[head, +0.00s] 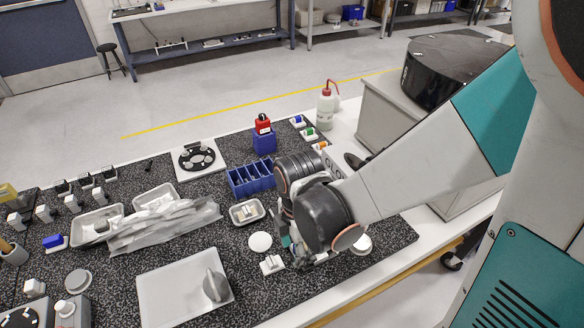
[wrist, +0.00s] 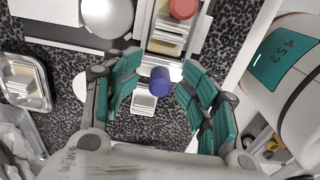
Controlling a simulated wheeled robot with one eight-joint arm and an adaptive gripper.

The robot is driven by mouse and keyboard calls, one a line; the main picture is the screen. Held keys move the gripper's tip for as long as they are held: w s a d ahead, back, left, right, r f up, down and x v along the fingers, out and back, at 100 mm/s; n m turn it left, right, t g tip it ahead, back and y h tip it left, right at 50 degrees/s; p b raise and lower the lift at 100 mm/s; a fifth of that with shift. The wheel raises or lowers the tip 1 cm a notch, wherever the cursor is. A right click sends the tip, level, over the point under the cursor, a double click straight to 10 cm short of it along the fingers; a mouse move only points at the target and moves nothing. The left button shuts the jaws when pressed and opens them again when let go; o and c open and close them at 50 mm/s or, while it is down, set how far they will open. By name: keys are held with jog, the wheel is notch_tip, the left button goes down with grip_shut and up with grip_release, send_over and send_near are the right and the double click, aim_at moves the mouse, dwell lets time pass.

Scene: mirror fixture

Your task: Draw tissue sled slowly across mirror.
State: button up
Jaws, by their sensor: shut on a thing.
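My gripper (wrist: 157,82) is shut on a small blue cylinder (wrist: 160,81), between its teal-padded fingers. I cannot tell whether the cylinder is part of the tissue sled. A small white block (wrist: 143,104) shows below it in the wrist view. A pale round disc (wrist: 107,14), possibly the mirror, sits on a light plate at the top of that view, ahead of the fingers. In the head view my gripper (head: 287,245) hangs low over the speckled bench, largely hidden by my wrist. The white block (head: 272,264) stands just before it.
A small metal tray (head: 247,212), a blue rack (head: 251,179) and a clear bag (head: 165,225) lie behind and left. A white plate (head: 160,292) with an upright grey piece lies front left. In the wrist view, a red-capped item (wrist: 183,9) stands top centre.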

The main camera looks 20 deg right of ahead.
jog(key=shift+r+p, duration=0.4)
jog(key=shift+r, duration=0.1)
jog(key=shift+c, duration=0.8)
jog(key=shift+r+p, duration=2.4)
jog(key=shift+r, duration=0.6)
jog(key=shift+w+d+r+m+b, duration=0.15)
jog(key=shift+d+r+m+b, duration=0.25)
jog(key=shift+m, duration=0.3)
jog(key=s+d+r+m+t+b, duration=0.2)
jog(key=d+r+m+t+b, duration=0.5)
jog(key=m, duration=1.1)
jog(key=shift+r+m, duration=0.4)
jog(key=shift+r, duration=0.1)
